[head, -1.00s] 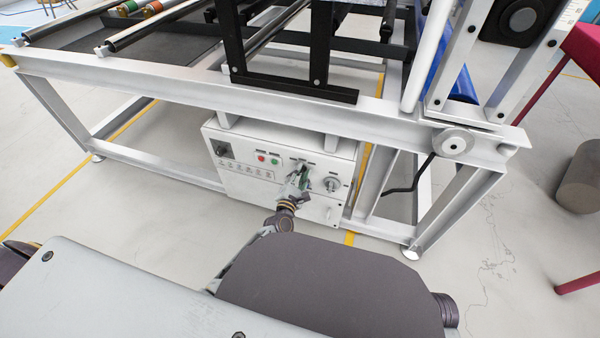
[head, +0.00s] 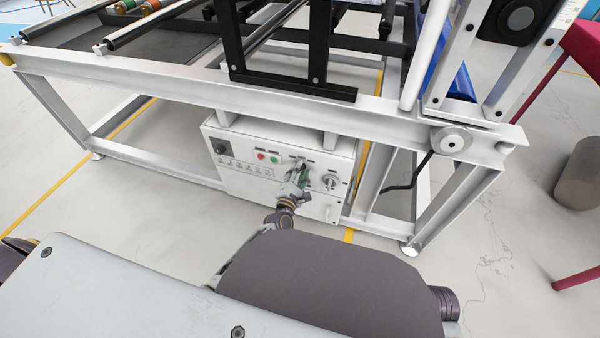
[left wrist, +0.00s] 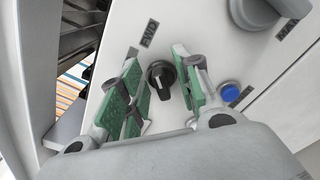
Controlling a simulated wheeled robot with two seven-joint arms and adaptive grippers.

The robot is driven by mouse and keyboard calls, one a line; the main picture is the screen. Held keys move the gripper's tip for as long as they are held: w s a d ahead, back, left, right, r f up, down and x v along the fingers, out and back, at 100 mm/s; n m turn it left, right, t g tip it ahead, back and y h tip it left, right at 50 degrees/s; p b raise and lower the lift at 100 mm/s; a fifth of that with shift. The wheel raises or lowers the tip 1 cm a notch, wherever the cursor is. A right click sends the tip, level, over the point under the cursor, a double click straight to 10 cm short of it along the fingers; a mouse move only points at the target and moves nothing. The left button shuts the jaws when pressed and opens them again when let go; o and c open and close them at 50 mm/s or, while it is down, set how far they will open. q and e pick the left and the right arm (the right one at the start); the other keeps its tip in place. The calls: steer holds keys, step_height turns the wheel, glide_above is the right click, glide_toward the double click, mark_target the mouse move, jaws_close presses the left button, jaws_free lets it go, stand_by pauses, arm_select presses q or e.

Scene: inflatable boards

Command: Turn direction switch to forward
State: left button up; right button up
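The direction switch is a small black rotary knob (left wrist: 161,76) on a white panel, with an FWD label (left wrist: 149,33) above and left of it in the left wrist view. Its handle runs from upper left to lower right, close to upright in the picture. My left gripper (left wrist: 158,72) is open, its green-padded fingers on either side of the knob with a narrow gap at each side. In the head view my left gripper (head: 301,176) is at the front of the white control box (head: 240,184) and hides the switch. My right gripper is not in view.
A blue button (left wrist: 229,92) sits close to the right finger. A large grey dial (left wrist: 256,10) lies up and right. The box also has a red button (head: 261,156) and a green button (head: 274,160). A metal frame beam (head: 190,92) runs above the box.

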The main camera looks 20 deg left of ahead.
arm_select(q)
steer(key=shift+s, duration=0.1)
steer(key=s, duration=1.1)
steer(key=shift+s+a, duration=0.2)
steer(key=shift+s, duration=0.15)
stand_by(0.4)
steer(key=shift+d, duration=0.1)
stand_by(0.4)
